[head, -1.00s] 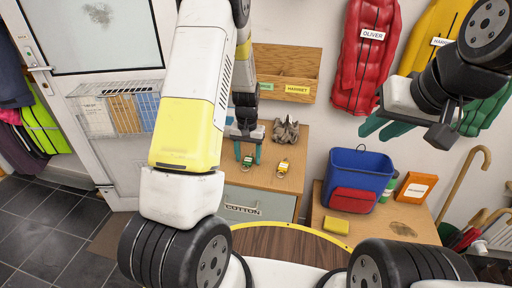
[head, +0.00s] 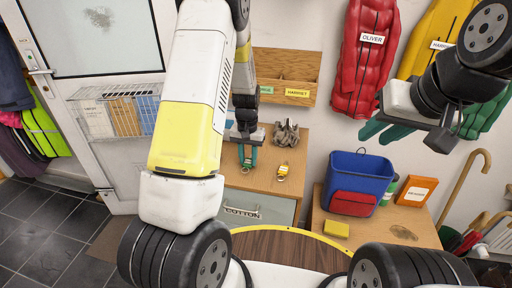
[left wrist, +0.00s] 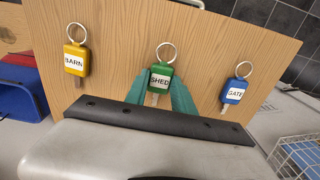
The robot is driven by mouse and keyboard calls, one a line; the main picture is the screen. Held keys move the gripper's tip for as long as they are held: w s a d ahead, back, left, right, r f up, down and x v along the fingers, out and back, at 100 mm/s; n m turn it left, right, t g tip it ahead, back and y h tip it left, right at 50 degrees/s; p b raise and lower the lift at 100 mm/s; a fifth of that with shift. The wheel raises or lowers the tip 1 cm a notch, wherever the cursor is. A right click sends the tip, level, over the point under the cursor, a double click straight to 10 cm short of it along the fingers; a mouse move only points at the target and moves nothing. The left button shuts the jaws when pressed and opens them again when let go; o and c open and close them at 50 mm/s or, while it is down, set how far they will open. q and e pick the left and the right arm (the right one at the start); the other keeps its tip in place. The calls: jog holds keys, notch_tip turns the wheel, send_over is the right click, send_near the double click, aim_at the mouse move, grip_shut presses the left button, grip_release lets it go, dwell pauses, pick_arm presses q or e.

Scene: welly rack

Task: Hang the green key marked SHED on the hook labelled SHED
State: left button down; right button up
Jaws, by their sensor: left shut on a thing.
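The green key marked SHED (left wrist: 160,78) is between the teal fingertips of my left gripper (left wrist: 161,94) in the left wrist view, its tag and ring showing above the wooden cabinet top. In the head view, my left gripper (head: 247,157) points down over the cabinet, shut on this key. The yellow key marked BARN (left wrist: 76,58) lies to its left in the wrist view and the blue key marked GATE (left wrist: 234,90) to its right. My right gripper (head: 380,131) is raised at the right, open and empty. I see no hook labelled SHED.
The wooden cabinet (head: 290,145) also carries crumpled grey gloves (head: 286,132). A wooden cubby rack (head: 287,66) is on the wall behind. At the right, a lower bench (head: 375,232) holds a blue bag (head: 358,170), a yellow sponge (head: 336,229) and an orange box (head: 415,188).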

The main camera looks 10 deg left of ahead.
aim_at(249, 163)
pick_arm(q)
jog(key=r, duration=0.3)
jog(key=shift+s+d, duration=0.15)
jog(key=shift+s, duration=0.15)
jog(key=s+d, duration=0.3)
jog(key=s, duration=0.4)
jog(key=s+d+r, duration=0.1)
jog(key=s+d, duration=0.1)
jog(key=s, duration=0.5)
jog(key=shift+d+r, duration=0.15)
jog(key=shift+d, duration=0.25)
